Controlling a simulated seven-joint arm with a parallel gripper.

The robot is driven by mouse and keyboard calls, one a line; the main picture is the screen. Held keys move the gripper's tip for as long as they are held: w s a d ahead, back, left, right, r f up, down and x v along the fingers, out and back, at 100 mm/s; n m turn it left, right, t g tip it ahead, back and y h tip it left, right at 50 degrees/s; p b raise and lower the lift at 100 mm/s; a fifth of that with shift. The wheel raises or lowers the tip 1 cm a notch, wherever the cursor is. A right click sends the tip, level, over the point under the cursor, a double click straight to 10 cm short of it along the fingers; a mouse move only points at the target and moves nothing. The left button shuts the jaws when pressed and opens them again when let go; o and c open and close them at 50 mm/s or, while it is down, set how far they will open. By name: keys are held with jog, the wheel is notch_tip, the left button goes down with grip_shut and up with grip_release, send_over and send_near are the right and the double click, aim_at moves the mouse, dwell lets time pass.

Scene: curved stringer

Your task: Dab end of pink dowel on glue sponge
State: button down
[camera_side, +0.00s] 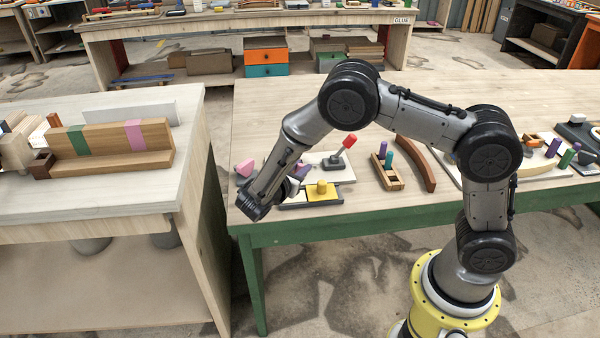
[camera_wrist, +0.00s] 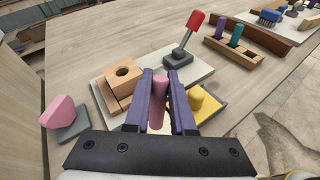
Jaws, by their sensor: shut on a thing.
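In the wrist view the pink dowel (camera_wrist: 157,89) stands between the two purple fingers of my gripper (camera_wrist: 160,92), which is shut on it. Its top end faces the camera and its lower end is hidden. A yellow pad (camera_wrist: 212,107) with a rounded yellow knob lies just right of the fingers, partly covered by them; I take it for the glue sponge. In the side view the yellow pad (camera_side: 325,197) lies in a dark tray near the table's front edge. My gripper (camera_side: 300,171) is just behind and left of it there; the dowel cannot be made out.
A wooden block with a hole (camera_wrist: 122,75) is left of the fingers. A pink wedge (camera_wrist: 60,112) is farther left. A red-handled lever (camera_wrist: 190,36) stands behind. A wooden rack (camera_side: 386,172) with purple and teal pegs is to the right.

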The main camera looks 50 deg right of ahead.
jog(key=shift+r, duration=2.5)
